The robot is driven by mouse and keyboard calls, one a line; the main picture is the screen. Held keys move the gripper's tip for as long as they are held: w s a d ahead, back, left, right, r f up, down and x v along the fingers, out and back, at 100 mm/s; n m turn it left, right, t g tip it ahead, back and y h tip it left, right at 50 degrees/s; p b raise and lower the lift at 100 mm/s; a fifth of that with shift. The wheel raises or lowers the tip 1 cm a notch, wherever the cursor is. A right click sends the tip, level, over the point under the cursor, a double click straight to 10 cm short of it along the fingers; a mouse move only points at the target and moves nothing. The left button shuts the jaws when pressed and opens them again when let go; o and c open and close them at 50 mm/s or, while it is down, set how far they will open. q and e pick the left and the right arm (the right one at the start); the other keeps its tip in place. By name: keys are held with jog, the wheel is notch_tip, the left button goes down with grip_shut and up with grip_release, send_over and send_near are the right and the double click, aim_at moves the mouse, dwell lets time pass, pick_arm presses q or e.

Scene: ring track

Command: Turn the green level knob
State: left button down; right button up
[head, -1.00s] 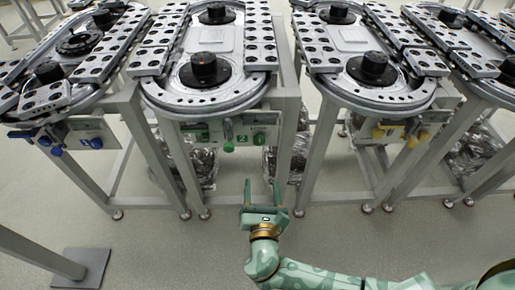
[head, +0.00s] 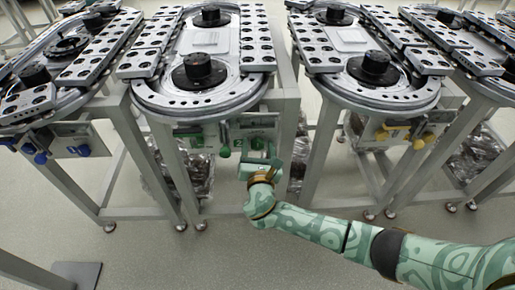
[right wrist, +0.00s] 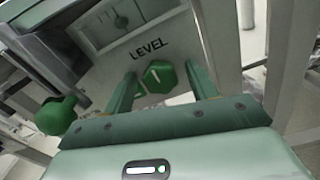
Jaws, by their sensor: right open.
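The green level knob (right wrist: 159,77) is a hexagonal knob with a white mark, on a grey panel below the printed word LEVEL in the right wrist view. My right gripper (right wrist: 160,72) is open, with one green finger on each side of the knob. I cannot tell whether the fingers touch it. In the head view my right gripper (head: 259,155) is in front of the second track's front panel and hides part of it. My left gripper is in neither view.
A green ball-shaped knob (right wrist: 55,115) sits left of the gripper; it also shows in the head view (head: 225,151). Table legs (head: 290,150) flank the panel. Neighbouring tracks carry blue knobs (head: 41,157) and yellow knobs (head: 418,143). The floor in front is clear.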

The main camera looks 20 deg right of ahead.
jog(key=c, duration=1)
jog(key=shift+f+m, duration=0.1)
jog(key=shift+m, duration=0.2)
